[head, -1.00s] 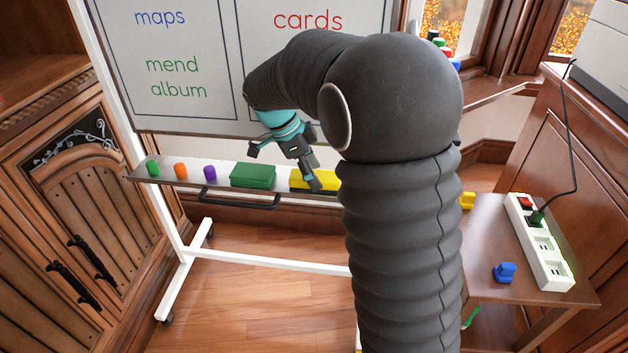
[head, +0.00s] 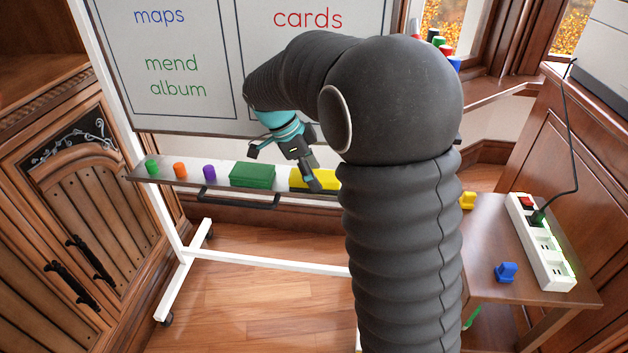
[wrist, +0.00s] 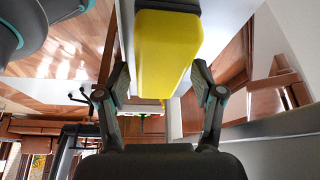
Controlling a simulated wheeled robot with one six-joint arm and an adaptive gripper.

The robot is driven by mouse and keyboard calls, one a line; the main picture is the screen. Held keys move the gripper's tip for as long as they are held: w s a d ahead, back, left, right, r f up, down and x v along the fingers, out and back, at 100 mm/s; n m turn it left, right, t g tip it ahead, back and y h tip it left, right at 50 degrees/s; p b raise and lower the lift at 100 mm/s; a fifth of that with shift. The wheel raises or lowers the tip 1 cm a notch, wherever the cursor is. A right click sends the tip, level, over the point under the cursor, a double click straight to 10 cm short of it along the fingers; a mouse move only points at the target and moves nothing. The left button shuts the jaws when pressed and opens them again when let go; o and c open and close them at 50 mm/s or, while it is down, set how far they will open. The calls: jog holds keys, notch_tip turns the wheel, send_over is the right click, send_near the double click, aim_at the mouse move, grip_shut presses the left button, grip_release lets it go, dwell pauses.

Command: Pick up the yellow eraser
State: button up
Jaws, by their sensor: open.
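The yellow eraser (head: 313,179) is a block lying on the whiteboard's tray (head: 223,188), its right part hidden behind my arm in the head view. In the wrist view the eraser (wrist: 167,48) shows large at the top middle, with its near end close to the level of my fingertips. My gripper (head: 283,166) is open, its fingers around the left part of the eraser as seen from the head. In the wrist view the fingers (wrist: 161,80) stand apart on either side of the eraser's line, with gaps visible; I see no contact.
The whiteboard (head: 225,60) rises behind.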

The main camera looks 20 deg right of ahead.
aim_at(322, 174)
jog(key=c, duration=1)
jog(key=shift+r+p, duration=0.45)
jog(key=shift+p, duration=0.05)
notch_tip(322, 174, up, 4)
jog(key=shift+a+f+p, duration=0.1)
jog(key=shift+p, duration=0.95)
jog(key=w+a, duration=0.2)
jog(key=a, duration=0.8)
jog(key=w+a, duration=0.2)
jog(key=a, duration=0.8)
jog(key=w+a, duration=0.2)
jog(key=a, duration=0.9)
jog(key=shift+w+a+f, duration=0.1)
jog(key=shift+f, duration=0.25)
